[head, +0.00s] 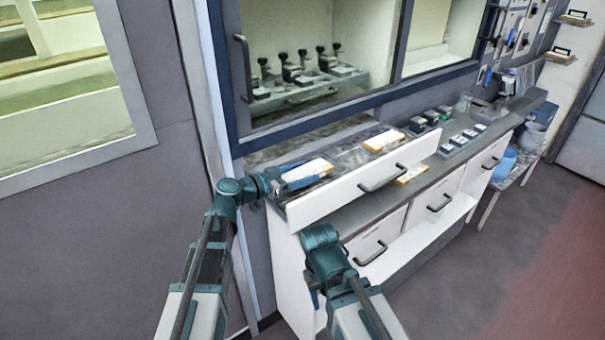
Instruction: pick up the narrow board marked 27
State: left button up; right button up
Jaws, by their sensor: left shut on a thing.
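A narrow pale board (313,168) with a wood-coloured edge lies in the near left part of the open drawer or tray on the counter. My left gripper (298,181) reaches in from the left and is shut on this board at its near side. Any number on the board is too small to read. Two similar boards show: one (383,141) further back and one (410,175) to the right, past the white front panel. My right arm is low in front of the cabinet. Only a small blue part of what seems to be my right gripper (314,297) shows.
A white front panel with a dark handle (382,178) stands along the near side. Small dark-and-white blocks (462,138) sit on the counter to the right. A glazed cabinet with clamps (300,78) is behind. Blue containers (504,162) are at far right. The floor on the right is clear.

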aim_at(302, 173)
pick_arm(q)
notch_tip(302, 173, up, 9)
jog(key=p, duration=0.8)
jog(key=shift+f, duration=0.1)
